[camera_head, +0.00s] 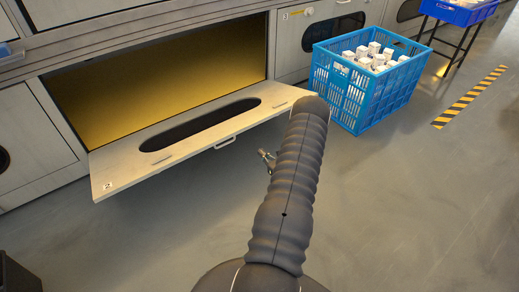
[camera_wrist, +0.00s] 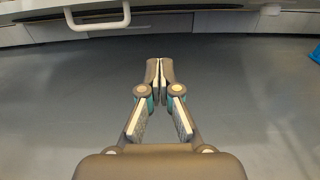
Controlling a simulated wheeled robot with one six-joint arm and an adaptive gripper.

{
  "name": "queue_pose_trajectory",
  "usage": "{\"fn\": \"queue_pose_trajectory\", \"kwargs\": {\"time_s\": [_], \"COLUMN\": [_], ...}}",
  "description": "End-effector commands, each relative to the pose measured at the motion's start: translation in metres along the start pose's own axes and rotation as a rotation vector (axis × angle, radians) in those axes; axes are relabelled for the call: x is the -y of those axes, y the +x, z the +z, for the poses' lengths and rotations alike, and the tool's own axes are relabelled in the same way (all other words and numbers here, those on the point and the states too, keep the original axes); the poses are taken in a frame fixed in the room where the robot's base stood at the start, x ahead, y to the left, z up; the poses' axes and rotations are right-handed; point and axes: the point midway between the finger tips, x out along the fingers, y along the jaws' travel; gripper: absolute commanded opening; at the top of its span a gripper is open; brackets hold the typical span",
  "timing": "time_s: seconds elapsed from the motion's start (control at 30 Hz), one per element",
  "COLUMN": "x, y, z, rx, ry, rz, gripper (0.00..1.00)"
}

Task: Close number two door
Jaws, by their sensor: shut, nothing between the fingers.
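The number two door (camera_head: 195,136) is a light grey panel with a dark oval window. It is hinged along its lower side and hangs open, folded down and outward from a lit yellow compartment (camera_head: 165,65). A small "2" label (camera_head: 107,186) is at its near left corner, and a handle (camera_head: 225,143) sits on its outer edge. In the wrist view a white handle (camera_wrist: 97,24) shows at the top left, ahead of the fingers and apart from them. My gripper (camera_wrist: 160,62) is shut and empty above the floor; in the head view it (camera_head: 267,158) is partly hidden behind my arm.
A blue crate (camera_head: 365,80) with several white boxes stands on the floor right of the open door. A closed door marked 3 (camera_head: 295,45) is behind it. A darker blue bin (camera_head: 460,12) is on a stand at the far right. The floor (camera_head: 420,210) in front is clear.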

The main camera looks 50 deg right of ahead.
Motion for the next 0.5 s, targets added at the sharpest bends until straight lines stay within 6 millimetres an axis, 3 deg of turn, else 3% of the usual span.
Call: {"fn": "queue_pose_trajectory", "kwargs": {"time_s": [0.43, 0.5], "x": [-0.002, -0.001], "y": [0.084, 0.086], "z": [0.0, 0.014], "rx": [0.001, 0.002], "ry": [-0.002, -0.001], "rz": [0.006, 0.003], "gripper": [0.0, 0.0]}}
